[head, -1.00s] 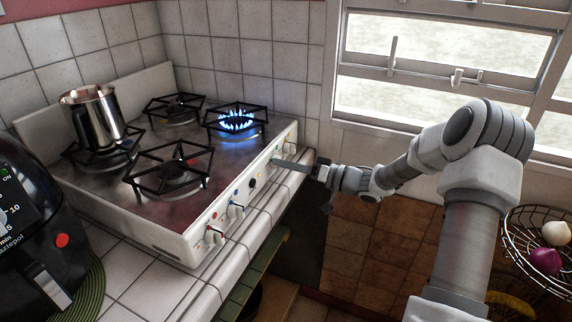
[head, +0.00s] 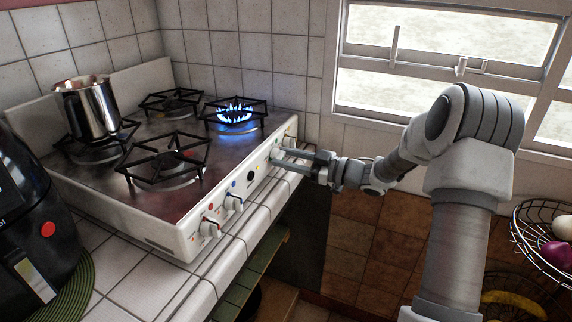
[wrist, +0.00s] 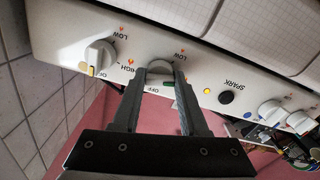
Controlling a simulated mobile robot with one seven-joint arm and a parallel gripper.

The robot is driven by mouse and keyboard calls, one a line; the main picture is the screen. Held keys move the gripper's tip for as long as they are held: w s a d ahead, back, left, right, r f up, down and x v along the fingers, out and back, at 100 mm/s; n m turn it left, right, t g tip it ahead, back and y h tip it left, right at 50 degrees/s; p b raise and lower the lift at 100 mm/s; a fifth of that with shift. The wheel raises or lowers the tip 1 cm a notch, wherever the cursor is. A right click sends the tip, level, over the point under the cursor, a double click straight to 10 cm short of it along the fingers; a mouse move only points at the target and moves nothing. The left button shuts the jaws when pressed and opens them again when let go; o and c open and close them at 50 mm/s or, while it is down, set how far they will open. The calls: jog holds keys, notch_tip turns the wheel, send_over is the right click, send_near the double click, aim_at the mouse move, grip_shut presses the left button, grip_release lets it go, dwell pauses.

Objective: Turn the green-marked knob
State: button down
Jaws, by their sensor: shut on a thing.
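The green-marked knob (wrist: 159,67) is a pale round knob on the stove's white front panel, with a green mark just below it in the wrist view. My gripper (wrist: 160,76) has one finger on each side of this knob and is shut on it. In the head view my gripper (head: 278,157) reaches the far part of the panel from the right, and its fingers mostly hide the knob. The stove (head: 185,228) has a blue flame on its far right burner (head: 236,114).
A yellow-marked knob (wrist: 98,56) sits close to the left of my fingers in the wrist view. The spark button (wrist: 226,97), a blue-marked knob (wrist: 270,110) and a red-marked knob (wrist: 300,121) lie to the right. A steel pot (head: 92,110) stands on the left burner.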

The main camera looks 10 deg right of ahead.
jog(key=n+b, duration=0.1)
jog(key=n, duration=0.1)
jog(key=n+b, duration=0.1)
jog(key=b, duration=0.1)
jog(key=n+b, duration=0.1)
jog(key=n, duration=0.1)
jog(key=shift+f+n, duration=0.25)
jog(key=shift+n, duration=0.05)
jog(key=shift+r+n+b, duration=0.15)
jog(key=shift+n+b, duration=1.55)
jog(key=shift+b, duration=0.05)
jog(key=shift+r, duration=0.1)
jog(key=shift+d, duration=0.1)
jog(key=shift+c, duration=2.2)
grip_release()
jog(key=p+v, duration=0.3)
jog(key=v, duration=1.4)
jog(key=shift+d+r, duration=0.1)
